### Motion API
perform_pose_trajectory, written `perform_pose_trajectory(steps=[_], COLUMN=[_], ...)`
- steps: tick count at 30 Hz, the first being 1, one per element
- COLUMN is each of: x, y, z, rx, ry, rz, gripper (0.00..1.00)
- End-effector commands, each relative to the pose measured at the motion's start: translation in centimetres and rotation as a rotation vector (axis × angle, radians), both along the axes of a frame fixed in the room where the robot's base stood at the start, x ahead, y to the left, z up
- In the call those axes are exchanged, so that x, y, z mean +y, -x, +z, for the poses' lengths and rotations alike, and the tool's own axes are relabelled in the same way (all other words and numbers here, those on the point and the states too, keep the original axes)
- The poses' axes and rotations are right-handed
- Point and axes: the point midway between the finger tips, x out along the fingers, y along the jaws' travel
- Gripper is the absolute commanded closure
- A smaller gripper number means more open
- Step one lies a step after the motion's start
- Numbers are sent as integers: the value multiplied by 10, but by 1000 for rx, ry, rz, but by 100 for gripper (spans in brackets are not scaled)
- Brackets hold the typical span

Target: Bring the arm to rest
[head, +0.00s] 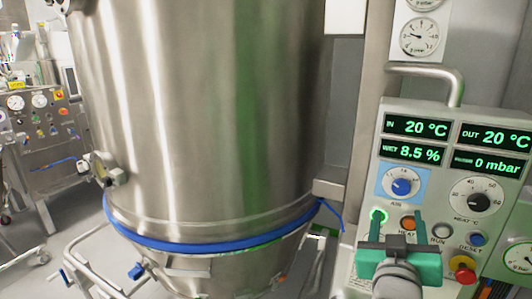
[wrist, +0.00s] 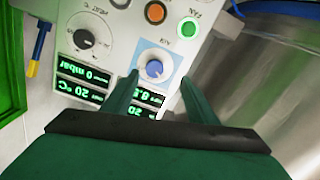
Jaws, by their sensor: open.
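My gripper (head: 398,220) is in front of the lower part of the control panel (head: 377,172) in the head view. Its green fingers are apart with nothing between them. In the wrist view my gripper (wrist: 160,82) points at the panel, which appears upside down. The blue air knob (wrist: 154,68) shows just beyond the fingertips; I cannot tell if they touch anything. In the head view the air knob (head: 401,187) is above the fingers. A green lit button (head: 379,217) is by the left finger, and an orange heat button (head: 408,223) is between the fingers.
A large steel vessel (head: 200,110) with a blue band (head: 200,245) stands left of the panel. A bent metal handle (head: 430,72) rises above the panel. A red knob (head: 462,268) is low right. A steel cart (head: 45,125) with gauges is far left, with open floor beside it.

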Motion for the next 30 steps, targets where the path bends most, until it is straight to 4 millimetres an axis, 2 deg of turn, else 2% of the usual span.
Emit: perform_pose_trajectory(steps=[1, 6, 14, 23, 30], x=[7, 31, 74, 130, 174], y=[-5, -16, -15, 10, 49], z=[-17, -74, -161, -251, -313], rx=[9, 19, 29, 46, 62], ry=[-9, -35, -74, -121, -157], rz=[13, 56, 119, 192, 249], gripper=[47, 47, 47, 47, 47])
